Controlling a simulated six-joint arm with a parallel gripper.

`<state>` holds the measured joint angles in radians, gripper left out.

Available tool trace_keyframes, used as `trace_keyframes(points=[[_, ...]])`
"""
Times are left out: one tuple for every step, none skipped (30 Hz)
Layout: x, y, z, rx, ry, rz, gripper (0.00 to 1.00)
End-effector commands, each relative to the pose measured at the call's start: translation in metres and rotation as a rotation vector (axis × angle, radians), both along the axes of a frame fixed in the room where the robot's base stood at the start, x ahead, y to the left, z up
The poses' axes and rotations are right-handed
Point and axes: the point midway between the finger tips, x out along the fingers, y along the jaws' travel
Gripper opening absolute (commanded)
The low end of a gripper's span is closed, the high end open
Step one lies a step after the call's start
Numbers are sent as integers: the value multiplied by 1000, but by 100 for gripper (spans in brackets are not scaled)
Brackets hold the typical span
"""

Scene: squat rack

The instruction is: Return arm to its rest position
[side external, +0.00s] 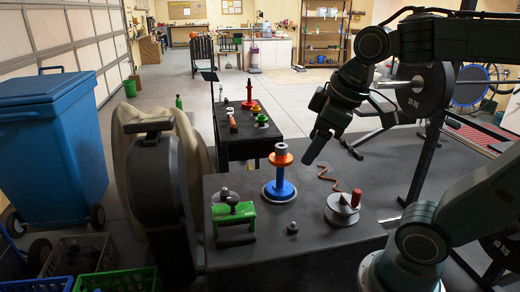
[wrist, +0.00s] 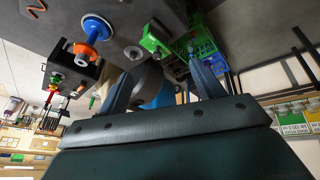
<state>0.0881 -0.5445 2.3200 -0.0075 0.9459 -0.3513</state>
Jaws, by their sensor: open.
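My gripper (side external: 318,147) hangs in the air above the right part of the near dark table (side external: 330,235). It is apart from everything on the table. In the wrist view my gripper (wrist: 160,85) has its two fingers spread, with nothing held between them. Below and left of it in the side view stands an upright post with a blue base (side external: 280,188) and an orange ring (side external: 281,158). It also shows in the wrist view, as a blue base (wrist: 97,27) and an orange ring (wrist: 84,50).
The table also holds a green-handled block (side external: 235,216), a grey disc (side external: 341,211) with a red peg (side external: 356,197) and a copper zigzag piece (side external: 328,178). A second table (side external: 240,145) stands behind. A rack with a weight plate (side external: 424,95) is at right.

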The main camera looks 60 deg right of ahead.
Motion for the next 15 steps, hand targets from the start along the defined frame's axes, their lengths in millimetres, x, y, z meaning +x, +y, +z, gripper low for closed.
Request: trace_keyframes(points=[[-10, 5, -4, 22, -17, -32, 67], [-15, 7, -6, 35, -26, -57, 67], [-21, 9, -9, 54, -35, -86, 67], [-26, 11, -11, 67, -41, -107, 67], [-30, 12, -14, 80, -46, -127, 67], [-35, 14, -16, 95, -55, -151, 67], [-38, 15, -18, 106, -59, -167, 67], [-40, 16, -20, 116, -64, -181, 67], [-43, 17, -22, 126, -68, -198, 67], [-45, 18, -23, 132, -70, -207, 67], [-46, 18, -24, 138, -73, -216, 67], [-48, 18, -25, 144, -76, -225, 67], [-49, 19, -26, 147, -76, -229, 67], [-49, 19, -26, 149, -77, -232, 67], [-50, 19, -27, 151, -77, -236, 67]])
